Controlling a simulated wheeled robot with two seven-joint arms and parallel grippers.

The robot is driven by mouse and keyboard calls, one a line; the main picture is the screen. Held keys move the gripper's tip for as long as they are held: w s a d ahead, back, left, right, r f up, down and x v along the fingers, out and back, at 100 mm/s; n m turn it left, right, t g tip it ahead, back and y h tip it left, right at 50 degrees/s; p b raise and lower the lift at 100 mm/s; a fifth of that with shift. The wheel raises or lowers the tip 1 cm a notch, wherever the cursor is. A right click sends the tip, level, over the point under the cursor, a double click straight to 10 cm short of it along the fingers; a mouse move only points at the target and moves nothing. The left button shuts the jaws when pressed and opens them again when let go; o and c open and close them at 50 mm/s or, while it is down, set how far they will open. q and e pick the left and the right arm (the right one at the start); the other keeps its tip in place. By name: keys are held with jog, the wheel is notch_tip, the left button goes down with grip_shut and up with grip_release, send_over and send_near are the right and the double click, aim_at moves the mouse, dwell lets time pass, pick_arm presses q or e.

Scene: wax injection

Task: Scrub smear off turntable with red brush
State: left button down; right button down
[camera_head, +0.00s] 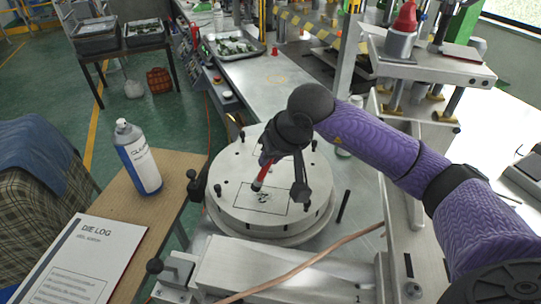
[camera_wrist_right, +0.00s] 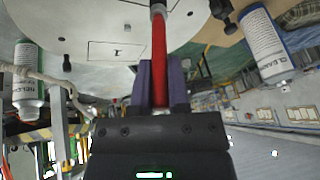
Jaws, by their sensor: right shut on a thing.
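The round pale turntable (camera_head: 229,165) stands at the centre of the head view; it also fills the top of the right wrist view (camera_wrist_right: 60,22). A small dark mark (camera_head: 264,197) lies inside a drawn rectangle on its top. My right gripper (camera_head: 270,158) is above the turntable, shut on the red brush (camera_head: 259,180). In the right wrist view the brush's red handle (camera_wrist_right: 159,60) runs between the two purple fingers. The brush's lower end is close to the rectangle; whether it touches the top I cannot tell. My left gripper is not in view.
A cleaner bottle (camera_head: 139,158) stands on a wooden table left of the turntable, behind a die log sheet (camera_head: 75,258). Dark clamps (camera_head: 194,185) sit at the turntable's left edge. A copper-coloured hose (camera_head: 312,262) crosses in front. A machine frame (camera_head: 405,190) stands at the right.

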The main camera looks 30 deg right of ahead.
jog(key=shift+f, duration=0.2)
jog(key=shift+f+b, duration=0.4)
jog(key=shift+b, duration=0.85)
dwell(0.4)
